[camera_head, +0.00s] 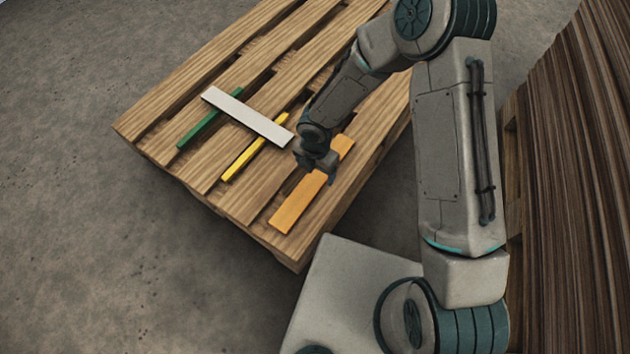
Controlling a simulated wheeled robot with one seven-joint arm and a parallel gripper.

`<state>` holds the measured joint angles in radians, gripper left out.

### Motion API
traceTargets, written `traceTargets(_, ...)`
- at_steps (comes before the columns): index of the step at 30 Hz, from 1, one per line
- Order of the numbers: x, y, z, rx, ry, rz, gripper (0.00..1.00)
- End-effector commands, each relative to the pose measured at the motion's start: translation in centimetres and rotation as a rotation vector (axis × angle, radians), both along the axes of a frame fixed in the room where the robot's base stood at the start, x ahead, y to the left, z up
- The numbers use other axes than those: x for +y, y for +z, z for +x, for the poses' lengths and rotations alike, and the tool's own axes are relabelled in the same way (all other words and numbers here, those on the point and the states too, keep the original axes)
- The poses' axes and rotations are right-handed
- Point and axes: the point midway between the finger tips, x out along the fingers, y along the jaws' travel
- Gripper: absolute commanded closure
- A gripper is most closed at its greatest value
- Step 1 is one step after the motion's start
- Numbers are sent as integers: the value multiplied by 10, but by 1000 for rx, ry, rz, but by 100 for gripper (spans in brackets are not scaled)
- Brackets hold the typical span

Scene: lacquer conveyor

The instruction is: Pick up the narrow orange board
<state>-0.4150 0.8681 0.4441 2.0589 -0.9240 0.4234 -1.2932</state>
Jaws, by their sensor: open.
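The orange board (296,205) lies flat on the wooden pallet, near its front right edge, running from lower left to upper right. My gripper (316,174) is over the upper middle of this board, pointing down, with its jaws open. My gripper and wrist hide part of the board, and its far end shows beyond them. I cannot tell how high the fingertips are above the board or whether they touch it.
The pallet (153,111) has gaps between its slats. A narrow yellow strip (240,164) lies left of the orange board. A white board (247,117) crosses over this strip and a green strip (198,132). A stack of brown boards (580,200) stands at right.

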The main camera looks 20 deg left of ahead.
Motion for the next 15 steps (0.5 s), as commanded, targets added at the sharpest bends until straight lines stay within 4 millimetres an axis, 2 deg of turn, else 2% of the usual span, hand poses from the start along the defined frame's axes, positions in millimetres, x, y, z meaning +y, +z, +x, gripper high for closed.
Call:
traceTargets(10,4,-46,2,1,0,-1,20)
traceTargets(15,5,-50,2,0,0,0,20)
